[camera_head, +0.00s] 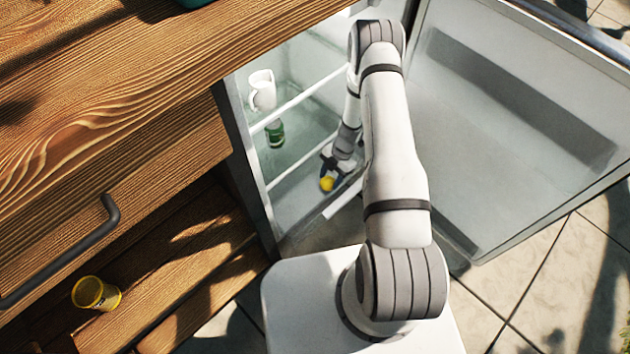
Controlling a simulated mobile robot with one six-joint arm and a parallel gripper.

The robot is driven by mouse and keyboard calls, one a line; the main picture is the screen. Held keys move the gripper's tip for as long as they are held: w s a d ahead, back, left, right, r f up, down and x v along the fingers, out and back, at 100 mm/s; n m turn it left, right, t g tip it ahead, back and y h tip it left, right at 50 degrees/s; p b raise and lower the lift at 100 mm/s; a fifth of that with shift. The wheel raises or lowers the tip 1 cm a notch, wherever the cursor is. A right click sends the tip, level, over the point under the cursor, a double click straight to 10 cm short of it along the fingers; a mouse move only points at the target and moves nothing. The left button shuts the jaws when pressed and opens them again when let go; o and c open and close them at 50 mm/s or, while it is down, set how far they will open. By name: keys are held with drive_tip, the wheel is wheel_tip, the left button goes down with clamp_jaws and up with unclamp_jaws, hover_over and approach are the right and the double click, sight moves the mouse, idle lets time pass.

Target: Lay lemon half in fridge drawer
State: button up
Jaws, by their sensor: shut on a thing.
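The lemon half (327,184) is a small yellow shape low inside the open fridge. My gripper (329,176) is around it, shut on it, and is small and dark in this view. The fridge drawer cannot be made out clearly; a pale strip (342,199) shows just below and right of the lemon half, and my arm covers much of the fridge's right side. I cannot tell whether the lemon half touches a surface below it.
The fridge door (520,120) stands open at the right. A white jug (262,91) and a green jar (275,132) stand on fridge shelves left of my arm. A yellow tin (95,293) sits on the wooden shelf, below the wooden table (150,90).

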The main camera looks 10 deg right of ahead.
sight(326, 196)
wheel_tip(326, 196, down, 8)
drive_tip(key=b, duration=0.3)
drive_tip(key=shift+a+f, duration=0.15)
drive_tip(key=shift+f, duration=0.05)
drive_tip(key=shift+f+b, duration=0.2)
drive_tip(key=shift+b, duration=0.1)
drive_tip(key=o, duration=1)
drive_tip(key=shift+r, duration=0.1)
drive_tip(key=shift+p+v, duration=1.75)
drive_tip(key=shift+v, duration=2.05)
drive_tip(key=shift+s, duration=0.1)
